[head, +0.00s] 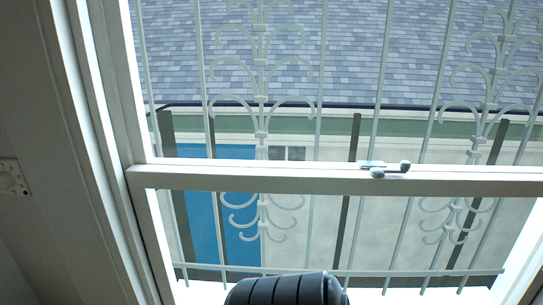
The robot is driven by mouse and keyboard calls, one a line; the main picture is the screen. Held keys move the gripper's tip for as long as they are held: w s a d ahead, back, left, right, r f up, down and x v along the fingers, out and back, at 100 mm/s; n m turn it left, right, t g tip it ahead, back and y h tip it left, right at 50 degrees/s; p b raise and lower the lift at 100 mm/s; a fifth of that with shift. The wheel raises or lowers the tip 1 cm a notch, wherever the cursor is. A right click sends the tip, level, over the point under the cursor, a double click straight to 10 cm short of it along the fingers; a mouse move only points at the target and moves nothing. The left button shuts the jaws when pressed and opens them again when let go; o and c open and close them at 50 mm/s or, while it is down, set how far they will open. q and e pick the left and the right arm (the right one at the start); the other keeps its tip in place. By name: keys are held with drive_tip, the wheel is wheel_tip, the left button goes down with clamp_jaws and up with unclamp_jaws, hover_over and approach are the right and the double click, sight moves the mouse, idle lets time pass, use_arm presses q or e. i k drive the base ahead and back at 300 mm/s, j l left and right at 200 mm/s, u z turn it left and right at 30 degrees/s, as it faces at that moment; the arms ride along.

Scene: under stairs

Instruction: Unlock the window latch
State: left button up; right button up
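The window latch (385,168) is a small grey metal piece on the white horizontal meeting rail (255,180) of the window, right of the middle in the head view. It has a flat plate at its left and a lever with rounded knobs at its right. It is too small to tell its exact lever position. A dark, rounded, ribbed part stands at the bottom centre, well below the latch; it looks like part of my own body. I see no fingers of either gripper, and nothing touches the latch.
The white window frame (95,130) runs down the left side, with a wall plate (12,178) beyond it. White ornamental bars (262,100) stand outside the glass, before a shingled roof (350,45). The space around the latch is clear.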

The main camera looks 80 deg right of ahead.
sight(405, 165)
drive_tip(key=z, duration=3.15)
